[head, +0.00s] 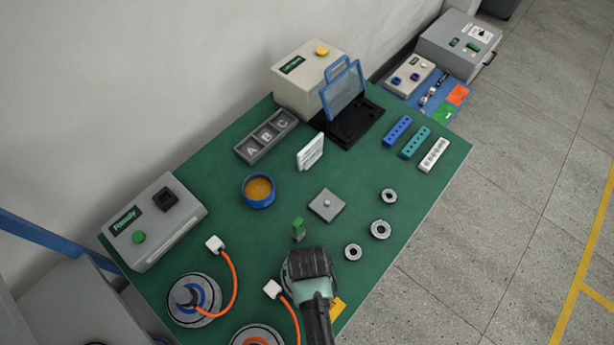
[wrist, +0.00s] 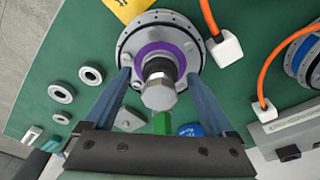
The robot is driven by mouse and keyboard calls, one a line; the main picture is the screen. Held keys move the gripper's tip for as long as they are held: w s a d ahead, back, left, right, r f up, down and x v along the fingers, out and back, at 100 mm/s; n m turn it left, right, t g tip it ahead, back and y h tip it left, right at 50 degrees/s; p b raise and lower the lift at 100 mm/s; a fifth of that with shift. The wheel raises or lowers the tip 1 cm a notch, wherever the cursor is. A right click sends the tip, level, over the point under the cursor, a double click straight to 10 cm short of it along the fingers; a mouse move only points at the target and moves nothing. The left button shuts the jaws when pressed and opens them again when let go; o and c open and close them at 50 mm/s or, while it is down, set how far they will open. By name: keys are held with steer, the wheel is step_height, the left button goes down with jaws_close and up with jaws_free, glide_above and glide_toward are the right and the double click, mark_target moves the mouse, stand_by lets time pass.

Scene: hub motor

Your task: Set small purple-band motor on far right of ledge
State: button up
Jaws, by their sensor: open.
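The purple-band motor (wrist: 158,49) shows in the wrist view as a round grey disc with a purple ring and a hex-ended shaft pointing toward the camera. My gripper (wrist: 158,75) is open, with one finger on each side of the shaft; I cannot tell whether the fingers touch the motor. In the head view my gripper (head: 305,268) is over the front of the green bench and mostly hides this motor. A blue-band motor (head: 194,300) and an orange-band motor (head: 257,336) lie to its left. I cannot make out which surface is the ledge.
Orange cables with white plugs (head: 214,244) lie near the motors. A green block (head: 298,229) stands just beyond my gripper. Several bearing rings (head: 381,229), a grey plate (head: 326,205) and a blue bowl (head: 258,191) are farther back. A control box (head: 155,222) stands at left.

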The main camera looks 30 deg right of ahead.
step_height(320, 180, up, 11)
steer(key=s, duration=0.1)
steer(key=shift+s+a+r, duration=0.15)
steer(key=shift+s+a, duration=0.15)
steer(key=shift+s, duration=0.05)
